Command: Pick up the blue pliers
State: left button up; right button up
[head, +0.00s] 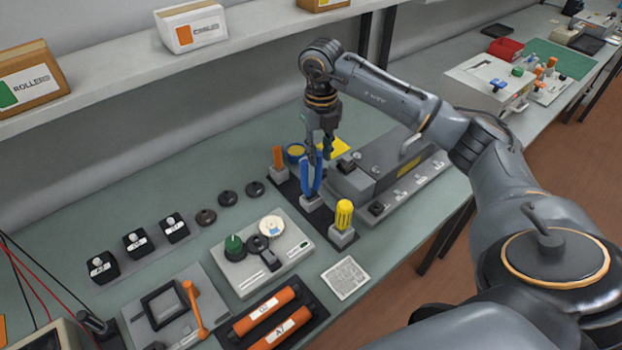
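The blue pliers (311,181) stand upright in a dark tool rack (288,190) with light grey holders, handles up, near the middle of the bench. My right gripper (318,153) points down directly over the pliers, with its fingertips at the top of the blue handles. Whether the fingers touch the handles, and whether they are open or shut, is too small and overlapped to tell. My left gripper is not in view.
An orange-handled tool (278,158) and a yellow-handled screwdriver (344,214) stand on either side of the pliers. A grey machine (395,160) is close on the right. A shelf (130,75) overhangs the back. Bench is clear behind the black rings (228,198).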

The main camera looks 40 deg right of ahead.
aim_at(318, 175)
notch_tip(318, 175, down, 4)
jog(key=shift+w+r+p, duration=0.1)
jog(key=shift+r+p, duration=0.1)
jog(key=shift+p, duration=0.6)
jog(key=shift+f, duration=0.55)
grip_shut()
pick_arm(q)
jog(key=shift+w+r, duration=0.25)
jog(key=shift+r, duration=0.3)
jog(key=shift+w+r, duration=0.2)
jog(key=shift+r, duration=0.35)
pick_arm(e)
jog(key=shift+w, duration=0.1)
